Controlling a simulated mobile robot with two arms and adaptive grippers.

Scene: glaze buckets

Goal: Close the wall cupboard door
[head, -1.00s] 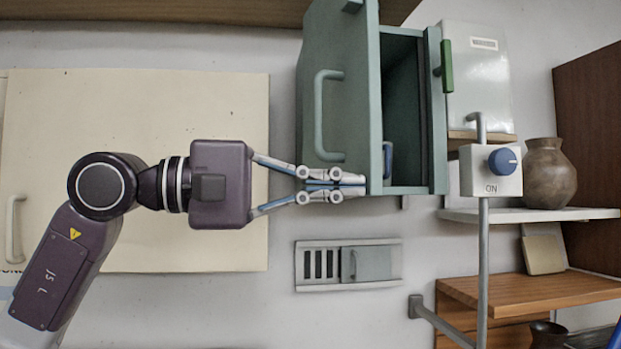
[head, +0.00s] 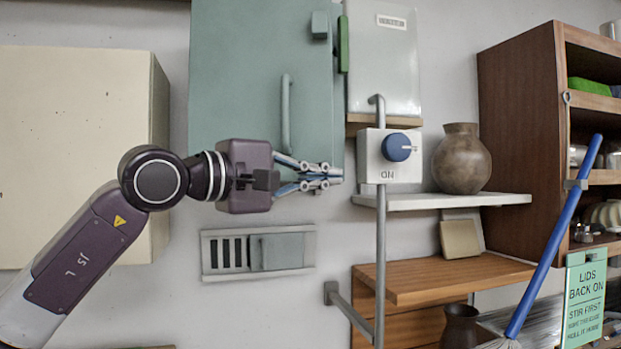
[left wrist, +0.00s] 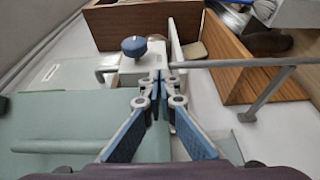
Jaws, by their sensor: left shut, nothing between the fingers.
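The teal wall cupboard door (head: 235,75) faces me in the head view, with its bar handle (head: 286,115) near the right side. No dark interior shows, so it looks shut or nearly shut; a small gap cannot be ruled out. My left gripper (head: 338,176) is shut and empty in front of the door's lower right edge. I cannot tell if it touches. The left wrist view shows its closed fingertips (left wrist: 160,78), with the door (left wrist: 50,118) below left. My right gripper is in neither view.
A control box with a blue knob (head: 397,147) on a grey pole stands just right of the gripper. Shelves (head: 440,202) with a brown vase (head: 461,160) are further right. A vent plate (head: 258,252) is below, and a cream cupboard (head: 70,150) is left.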

